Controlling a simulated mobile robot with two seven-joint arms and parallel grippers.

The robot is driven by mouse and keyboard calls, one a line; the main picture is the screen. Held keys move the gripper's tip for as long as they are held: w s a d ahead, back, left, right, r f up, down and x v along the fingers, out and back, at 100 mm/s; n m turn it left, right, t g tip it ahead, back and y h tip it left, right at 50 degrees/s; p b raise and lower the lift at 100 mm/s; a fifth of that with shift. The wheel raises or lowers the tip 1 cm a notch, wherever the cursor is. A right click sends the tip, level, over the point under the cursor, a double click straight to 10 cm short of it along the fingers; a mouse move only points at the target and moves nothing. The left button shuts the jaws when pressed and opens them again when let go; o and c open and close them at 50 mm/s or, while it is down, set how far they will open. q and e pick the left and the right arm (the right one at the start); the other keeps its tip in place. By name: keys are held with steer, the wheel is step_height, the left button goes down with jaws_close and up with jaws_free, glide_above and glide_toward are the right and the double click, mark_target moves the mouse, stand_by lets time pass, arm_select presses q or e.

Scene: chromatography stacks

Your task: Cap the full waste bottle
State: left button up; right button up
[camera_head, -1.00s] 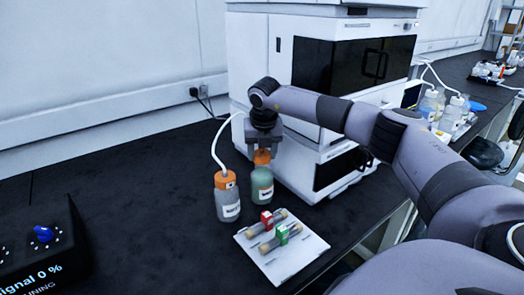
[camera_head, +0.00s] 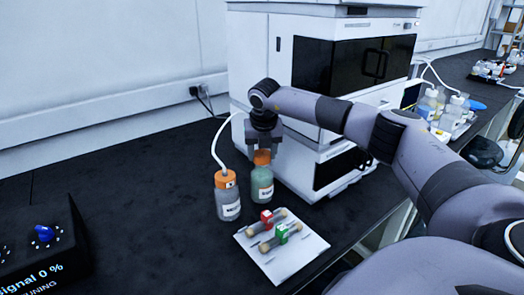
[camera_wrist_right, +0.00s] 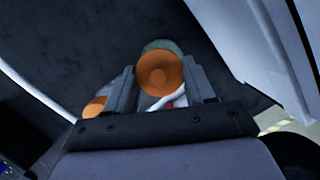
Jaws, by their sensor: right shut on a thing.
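A bottle with grey-green contents and a white label (camera_head: 262,185) stands upright on the dark bench. My right gripper (camera_head: 263,150) points down over it and is shut on an orange cap (camera_head: 262,158). The cap is at the bottle's mouth; I cannot tell whether it is fully seated. In the right wrist view the cap (camera_wrist_right: 160,72) lies between the two fingers, with the bottle's shoulder (camera_wrist_right: 162,45) showing behind it. A second bottle (camera_head: 227,203) with an orange cap and white tube stands just left of it. My left gripper is not in view.
A white tray (camera_head: 296,262) with capped tubes, one red block and one green, lies in front of the bottles. The white instrument stack (camera_head: 300,75) stands close behind. A control box (camera_head: 45,250) is at the lower left.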

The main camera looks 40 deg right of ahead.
stand_by(0.6)
stand_by(0.3)
steer(key=o, duration=1.4)
steer(key=shift+r, duration=0.1)
steer(key=shift+r+p, duration=3.1)
steer(key=shift+r, duration=0.35)
jaws_close()
